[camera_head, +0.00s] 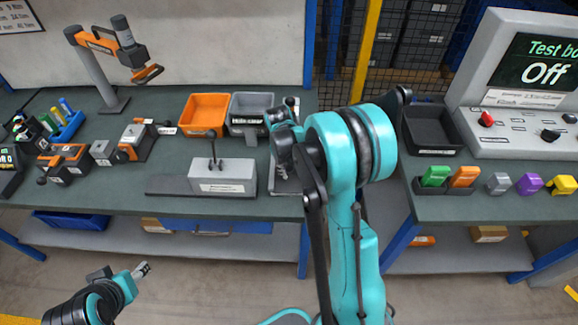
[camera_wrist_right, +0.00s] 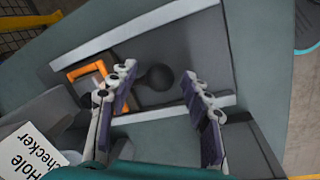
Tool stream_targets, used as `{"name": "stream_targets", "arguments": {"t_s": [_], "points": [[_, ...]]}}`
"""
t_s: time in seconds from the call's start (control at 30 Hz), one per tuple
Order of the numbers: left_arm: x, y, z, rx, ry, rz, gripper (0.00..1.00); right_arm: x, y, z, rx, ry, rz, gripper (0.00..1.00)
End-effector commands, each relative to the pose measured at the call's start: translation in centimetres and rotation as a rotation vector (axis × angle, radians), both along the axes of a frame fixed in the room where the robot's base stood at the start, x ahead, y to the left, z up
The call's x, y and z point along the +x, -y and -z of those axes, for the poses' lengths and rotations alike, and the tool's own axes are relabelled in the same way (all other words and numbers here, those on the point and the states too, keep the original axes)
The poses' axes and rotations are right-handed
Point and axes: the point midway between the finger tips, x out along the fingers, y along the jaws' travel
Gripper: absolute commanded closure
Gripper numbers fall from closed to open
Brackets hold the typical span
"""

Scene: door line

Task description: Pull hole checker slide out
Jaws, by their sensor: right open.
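The hole checker shows in the right wrist view, with its printed label (camera_wrist_right: 32,152) at the lower left. A dark slide (camera_wrist_right: 190,48) lies between two pale rails, with a round black knob (camera_wrist_right: 157,77) on it. My right gripper (camera_wrist_right: 158,82) is open, its two fingers on either side of the knob with visible gaps. I cannot tell the height of the fingertips over it. In the head view my right gripper (camera_head: 281,135) and arm hide most of this fixture. My left gripper (camera_head: 142,269) is low at the left, away from the bench; its opening is unclear.
An orange square frame (camera_wrist_right: 88,72) lies near the knob. A white block fixture (camera_head: 222,178) with a lever stands left of my right arm. Orange (camera_head: 204,112) and grey (camera_head: 251,104) bins stand behind. A test box (camera_head: 520,90) is on the right bench.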

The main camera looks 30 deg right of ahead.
Motion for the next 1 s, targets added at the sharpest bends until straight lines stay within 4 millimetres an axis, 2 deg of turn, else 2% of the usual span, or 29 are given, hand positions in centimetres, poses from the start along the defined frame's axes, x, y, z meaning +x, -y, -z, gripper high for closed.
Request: {"name": "stream_targets", "arguments": {"t_s": [0.07, 0.23, 0.53, 0.63, 1.0], "points": [[0.0, 0.0, 0.0, 0.000, 0.000, 0.000, 0.51, 0.0, 0.0, 0.0, 0.000, 0.000, 0.000, 0.54], [0.0, 0.0, 0.0, 0.000, 0.000, 0.000, 0.51, 0.0, 0.0, 0.0, 0.000, 0.001, 0.000, 0.98], [0.0, 0.0, 0.0, 0.000, 0.000, 0.000, 0.51, 0.1, -0.2, 0.0, 0.002, 0.002, -0.004, 1.00], [0.0, 0.0, 0.0, 0.000, 0.000, 0.000, 0.51, -0.6, -0.7, -0.1, 0.003, 0.002, -0.005, 1.00], [0.0, 0.0, -0.2, 0.000, 0.000, 0.000, 0.51, -8.5, -5.7, -0.1, 0.006, 0.003, -0.008, 1.00]]}}
